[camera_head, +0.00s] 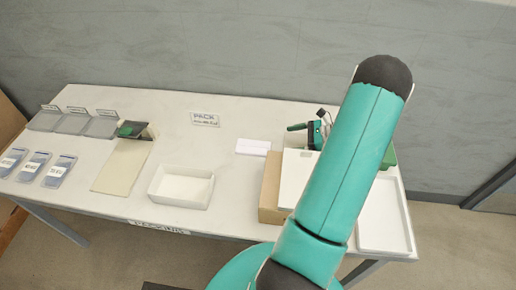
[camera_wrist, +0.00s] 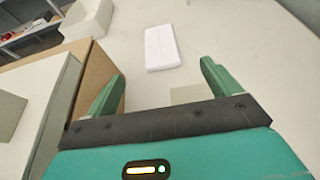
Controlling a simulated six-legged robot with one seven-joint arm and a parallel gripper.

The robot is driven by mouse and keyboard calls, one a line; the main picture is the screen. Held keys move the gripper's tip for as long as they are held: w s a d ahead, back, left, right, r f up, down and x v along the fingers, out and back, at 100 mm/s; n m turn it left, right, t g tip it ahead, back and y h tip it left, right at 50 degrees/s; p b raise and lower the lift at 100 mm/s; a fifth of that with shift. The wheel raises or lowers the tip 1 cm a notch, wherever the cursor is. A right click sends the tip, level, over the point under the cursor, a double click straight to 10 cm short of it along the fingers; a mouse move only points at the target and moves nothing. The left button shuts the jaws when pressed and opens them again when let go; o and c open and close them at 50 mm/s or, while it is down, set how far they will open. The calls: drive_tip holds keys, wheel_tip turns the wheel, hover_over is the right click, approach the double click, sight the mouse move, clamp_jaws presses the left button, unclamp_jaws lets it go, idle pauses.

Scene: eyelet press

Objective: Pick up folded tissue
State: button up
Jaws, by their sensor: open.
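The folded tissue is a flat white rectangle (camera_wrist: 162,47) with a lengthwise line, lying on the table in the wrist view, ahead of my gripper and roughly centred between its fingers. In the head view a white flat piece (camera_head: 253,147) that looks like the same tissue lies left of the green press. My gripper (camera_wrist: 160,82) has two green fingers spread wide apart and empty. The fingers do not touch the tissue. In the head view my arm hides the gripper.
A brown box with a pale top (camera_head: 270,190) stands close beside my gripper. A white open tray (camera_head: 182,187) is to its left, and another white tray (camera_head: 384,216) lies at the right end. The table between tray and tissue is clear.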

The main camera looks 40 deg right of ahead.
approach(254, 147)
drive_tip(key=x, duration=0.3)
drive_tip(key=shift+w+r, duration=0.1)
drive_tip(key=shift+r, duration=0.1)
drive_tip(key=x, duration=0.5)
drive_tip(key=shift+f, duration=0.25)
drive_tip(key=shift+c, duration=0.4)
drive_tip(key=c, duration=1)
